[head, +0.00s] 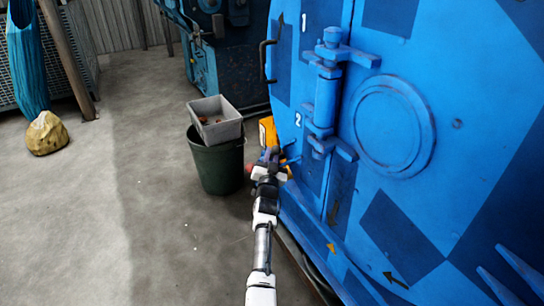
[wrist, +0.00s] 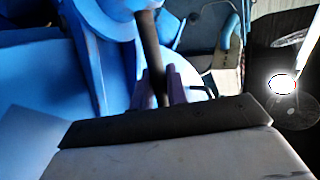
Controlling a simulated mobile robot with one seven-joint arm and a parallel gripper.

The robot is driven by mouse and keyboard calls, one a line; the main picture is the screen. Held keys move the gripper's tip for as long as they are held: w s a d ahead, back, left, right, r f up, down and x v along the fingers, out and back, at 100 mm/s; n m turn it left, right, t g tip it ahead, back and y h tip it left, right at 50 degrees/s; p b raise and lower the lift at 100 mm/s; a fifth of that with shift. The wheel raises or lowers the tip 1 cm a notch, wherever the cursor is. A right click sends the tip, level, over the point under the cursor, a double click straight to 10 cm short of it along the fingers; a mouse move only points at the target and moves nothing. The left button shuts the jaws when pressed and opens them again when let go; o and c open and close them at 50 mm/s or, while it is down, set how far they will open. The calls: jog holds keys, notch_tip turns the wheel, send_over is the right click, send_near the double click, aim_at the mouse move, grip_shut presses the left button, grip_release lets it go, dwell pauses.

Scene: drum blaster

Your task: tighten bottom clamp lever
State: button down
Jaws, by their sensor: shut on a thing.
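My gripper (head: 272,157) is at the left edge of the blue drum door (head: 345,205), low down near the painted number 2. In the wrist view my gripper (wrist: 161,85) has its two fingers on either side of a dark rod, the clamp lever (wrist: 150,42), and is shut on it. The lever runs down from a blue clamp part (wrist: 112,18) at the top. Its lower end is hidden between the fingers and behind the gripper body. In the head view my gripper and wrist cover most of the clamp.
A green bin (head: 218,165) with a grey tray (head: 215,120) on top stands just left of my gripper. A yellow object (head: 267,131) is behind it. A blue hinge (head: 327,90) sticks out from the door.

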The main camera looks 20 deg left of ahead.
jog(key=c, duration=1.4)
grip_release()
jog(key=shift+d, duration=0.1)
notch_tip(320, 180, up, 20)
jog(key=p, duration=0.4)
jog(key=shift+p, duration=0.4)
